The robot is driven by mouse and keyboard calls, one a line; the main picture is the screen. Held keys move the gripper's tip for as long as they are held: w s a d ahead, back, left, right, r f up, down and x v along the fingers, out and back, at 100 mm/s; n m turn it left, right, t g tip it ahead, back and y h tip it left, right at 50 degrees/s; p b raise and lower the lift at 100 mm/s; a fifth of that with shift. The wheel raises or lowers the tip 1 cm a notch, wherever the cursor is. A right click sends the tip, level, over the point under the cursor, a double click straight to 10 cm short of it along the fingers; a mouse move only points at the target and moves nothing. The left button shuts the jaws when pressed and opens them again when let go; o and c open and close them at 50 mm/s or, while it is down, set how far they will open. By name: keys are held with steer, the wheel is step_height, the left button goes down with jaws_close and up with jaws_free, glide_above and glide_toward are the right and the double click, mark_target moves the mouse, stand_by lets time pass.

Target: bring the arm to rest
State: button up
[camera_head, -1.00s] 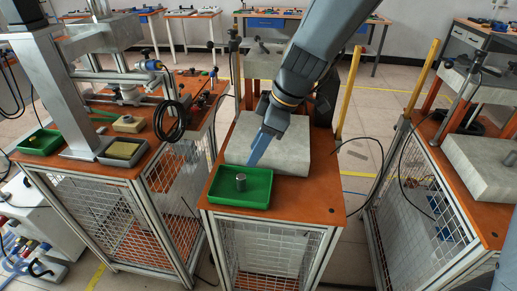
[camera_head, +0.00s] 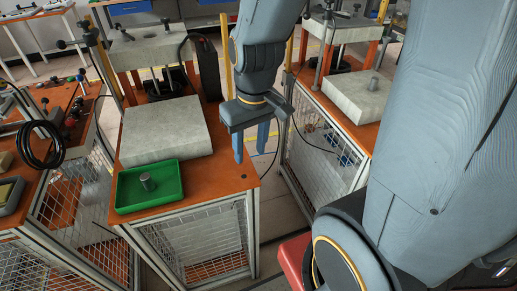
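My arm hangs down from the top of the picture, and its gripper (camera_head: 250,147) points downward near the right edge of the middle orange table (camera_head: 225,184). The two blue fingers are apart with nothing between them. A green tray (camera_head: 170,201) stands at the front left of that table, left of my gripper.
A grey stone block (camera_head: 165,128) lies on the middle table behind the tray. The right table (camera_head: 367,132) carries another block (camera_head: 352,97) with a small cylinder (camera_head: 374,80) on top. A gap separates the tables. A black cable coil (camera_head: 38,148) sits at left.

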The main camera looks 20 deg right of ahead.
steer(key=shift+s+d+f+m, duration=0.15)
steer(key=shift+s+d+m, duration=0.5)
steer(key=shift+d+m, duration=0.25)
